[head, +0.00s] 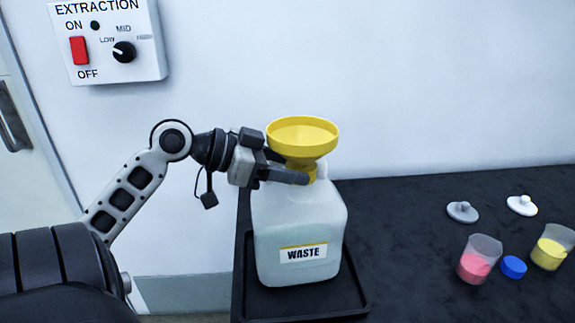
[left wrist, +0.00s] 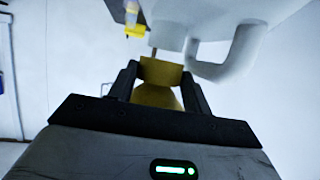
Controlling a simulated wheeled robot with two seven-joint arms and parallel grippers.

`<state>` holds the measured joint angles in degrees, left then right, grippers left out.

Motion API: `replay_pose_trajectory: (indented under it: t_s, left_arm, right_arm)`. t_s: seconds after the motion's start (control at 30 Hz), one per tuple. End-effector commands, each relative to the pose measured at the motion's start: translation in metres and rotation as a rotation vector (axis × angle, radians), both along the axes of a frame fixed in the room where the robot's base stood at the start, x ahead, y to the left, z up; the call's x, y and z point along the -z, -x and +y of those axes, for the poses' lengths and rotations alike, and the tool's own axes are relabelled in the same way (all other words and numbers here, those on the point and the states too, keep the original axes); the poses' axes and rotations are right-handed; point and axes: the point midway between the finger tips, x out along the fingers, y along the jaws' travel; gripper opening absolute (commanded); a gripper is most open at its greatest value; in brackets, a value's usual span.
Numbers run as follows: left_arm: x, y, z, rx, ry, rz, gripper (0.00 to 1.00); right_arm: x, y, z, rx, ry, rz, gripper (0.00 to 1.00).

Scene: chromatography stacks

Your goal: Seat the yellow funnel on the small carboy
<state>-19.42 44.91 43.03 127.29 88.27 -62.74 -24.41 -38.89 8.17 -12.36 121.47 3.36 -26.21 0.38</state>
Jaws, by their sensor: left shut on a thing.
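The yellow funnel (head: 303,137) is upright, its wide mouth facing up, over the top of the white carboy (head: 297,225) with a WASTE label. My left gripper (head: 306,177) comes in from the left and is shut on the funnel's lower part. In the left wrist view, yellow funnel (left wrist: 161,74) shows between the two dark fingers, and the pale carboy with its handle (left wrist: 227,62) shows close by at the top. The fingers hide the carboy's mouth in the head view, so I cannot tell whether the stem is inside it. My right gripper is not in view.
The carboy stands in a black tray (head: 352,299) at the left end of the dark bench (head: 400,235). To the right are beakers with pink (head: 475,266) and yellow (head: 550,252) contents, a blue cap (head: 513,267) and two knobbed lids (head: 462,212). An extraction switch box (head: 107,40) is on the wall.

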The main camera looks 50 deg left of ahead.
Motion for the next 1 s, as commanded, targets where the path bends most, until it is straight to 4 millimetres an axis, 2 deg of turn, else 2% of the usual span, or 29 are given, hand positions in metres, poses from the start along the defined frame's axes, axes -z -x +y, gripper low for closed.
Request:
replay_pose_trajectory:
  t_s: [0.6, 1.0]
  left_arm:
    - [0.022, 0.0, 0.0, 0.0, 0.0, -0.001, 0.24]
    - [0.023, 0.0, 0.0, 0.0, 0.0, -0.001, 0.24]
  right_arm:
    - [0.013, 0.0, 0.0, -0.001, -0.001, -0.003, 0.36]
    - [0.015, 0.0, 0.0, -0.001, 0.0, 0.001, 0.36]
